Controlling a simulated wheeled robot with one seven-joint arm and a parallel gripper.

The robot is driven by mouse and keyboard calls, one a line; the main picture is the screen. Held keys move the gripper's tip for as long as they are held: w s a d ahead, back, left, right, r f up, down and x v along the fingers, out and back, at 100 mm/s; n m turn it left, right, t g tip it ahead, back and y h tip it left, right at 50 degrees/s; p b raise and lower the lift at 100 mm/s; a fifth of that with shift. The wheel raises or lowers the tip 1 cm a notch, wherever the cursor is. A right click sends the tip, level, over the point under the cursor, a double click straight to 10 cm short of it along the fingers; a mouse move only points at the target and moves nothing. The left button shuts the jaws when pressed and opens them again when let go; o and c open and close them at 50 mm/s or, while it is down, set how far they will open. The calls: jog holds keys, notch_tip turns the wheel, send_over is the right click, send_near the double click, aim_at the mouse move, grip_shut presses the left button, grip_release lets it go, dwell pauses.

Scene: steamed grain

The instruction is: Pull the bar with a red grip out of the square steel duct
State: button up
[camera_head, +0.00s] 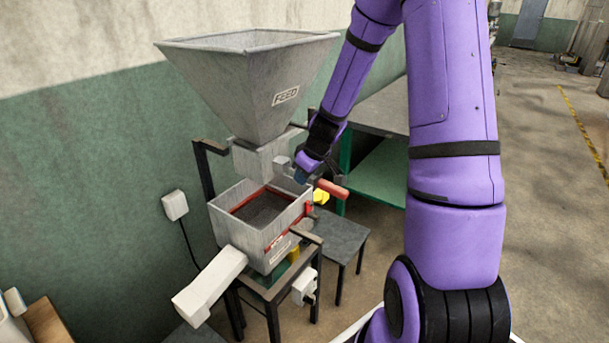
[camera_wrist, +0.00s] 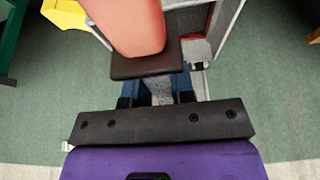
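The red grip (camera_head: 331,188) of the bar sticks out at the right of the square steel duct (camera_head: 258,160) below the hopper. In the wrist view the red grip (camera_wrist: 135,25) is large at the top, with a dark block (camera_wrist: 146,62) at its base. My gripper (camera_head: 303,174) is at the duct's right side, close beside the grip. In the wrist view its blue fingers (camera_wrist: 158,88) stand apart, with a grey part of the bar (camera_wrist: 160,92) between them. Whether they press on it cannot be told. The bar's inner end is hidden.
A large steel hopper (camera_head: 250,75) marked FEED stands above the duct. Below is an open box (camera_head: 232,228) with red trim and a pale chute (camera_head: 208,285) at the left. Floor is free at the right.

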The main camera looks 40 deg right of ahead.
aim_at(348, 192)
grip_shut()
jog(key=shift+s+d, duration=0.55)
jog(key=shift+s, duration=1)
jog(key=shift+s+d, duration=0.6)
jog(key=shift+s, duration=1)
jog(key=shift+s+d, duration=0.55)
jog(key=shift+s, duration=1)
jog(key=shift+s+d, duration=0.25)
jog(key=shift+s, duration=0.4)
jog(key=shift+s+d, duration=0.2)
jog(key=shift+s, duration=0.4)
jog(key=shift+s+d, duration=0.25)
jog(key=shift+s, duration=0.4)
jog(key=shift+w, duration=0.1)
